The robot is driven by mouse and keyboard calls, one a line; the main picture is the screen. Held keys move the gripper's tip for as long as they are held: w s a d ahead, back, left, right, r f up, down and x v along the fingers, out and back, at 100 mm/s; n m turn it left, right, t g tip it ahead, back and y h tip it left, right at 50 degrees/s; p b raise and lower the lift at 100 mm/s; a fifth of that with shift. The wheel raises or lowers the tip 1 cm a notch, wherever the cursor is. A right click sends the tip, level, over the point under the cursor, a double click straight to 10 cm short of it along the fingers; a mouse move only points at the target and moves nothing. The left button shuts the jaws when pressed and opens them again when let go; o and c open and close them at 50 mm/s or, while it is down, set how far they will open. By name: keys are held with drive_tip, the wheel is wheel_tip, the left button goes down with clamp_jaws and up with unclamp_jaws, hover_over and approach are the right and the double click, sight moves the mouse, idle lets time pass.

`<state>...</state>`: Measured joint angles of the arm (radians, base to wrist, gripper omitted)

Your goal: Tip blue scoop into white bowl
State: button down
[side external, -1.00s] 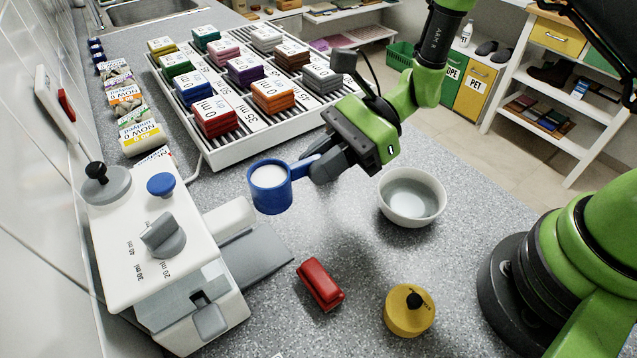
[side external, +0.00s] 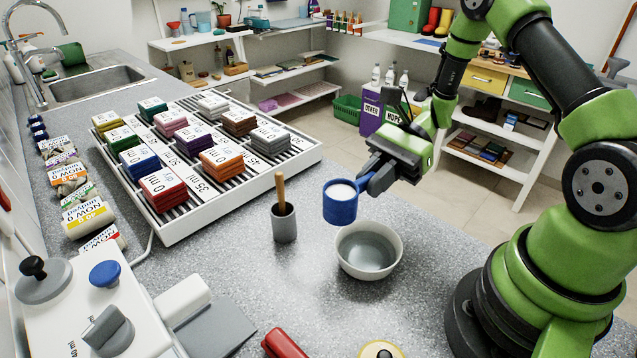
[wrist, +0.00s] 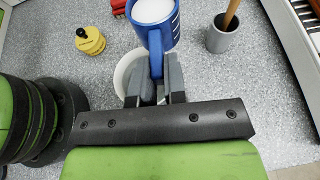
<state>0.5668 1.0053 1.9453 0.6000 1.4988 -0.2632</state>
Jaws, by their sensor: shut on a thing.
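The blue scoop (side external: 340,205) is held upright in the air, filled near its rim with a white substance. My gripper (side external: 369,183) is shut on the scoop's handle. In the side view the scoop is above and slightly left of the white bowl (side external: 371,272), which stands on the counter with greyish liquid-like contents. In the wrist view the scoop (wrist: 157,27) shows ahead of the fingertips (wrist: 155,88), and the scoop and gripper partly hide the bowl (wrist: 124,75).
A grey cup (side external: 284,224) with a wooden stick stands left of the bowl. A rack (side external: 245,175) of coloured labelled blocks is behind it. A white device (side external: 75,318) is front left. A red block (side external: 283,344) and yellow weight (side external: 380,352) lie at the front edge.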

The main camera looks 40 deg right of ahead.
drive_tip(key=s+d+f+n+t+y, duration=0.1)
drive_tip(key=n+t, duration=0.1)
drive_tip(key=n, duration=0.4)
drive_tip(key=s+f+n+t+y, duration=0.1)
drive_tip(key=n+t, duration=0.2)
drive_tip(key=n, duration=0.3)
drive_tip(key=s+d+f+n+t+y, duration=0.1)
drive_tip(key=n+t+y, duration=0.1)
drive_tip(key=n, duration=0.4)
drive_tip(key=shift+s+d+f, duration=0.1)
drive_tip(key=shift+d+f, duration=0.05)
drive_tip(key=shift+d, duration=0.2)
idle(1.7)
wheel_tip(320, 180, up, 7)
drive_tip(key=m+g+h, duration=0.4)
drive_tip(key=m+g, duration=0.3)
drive_tip(key=m, duration=1.1)
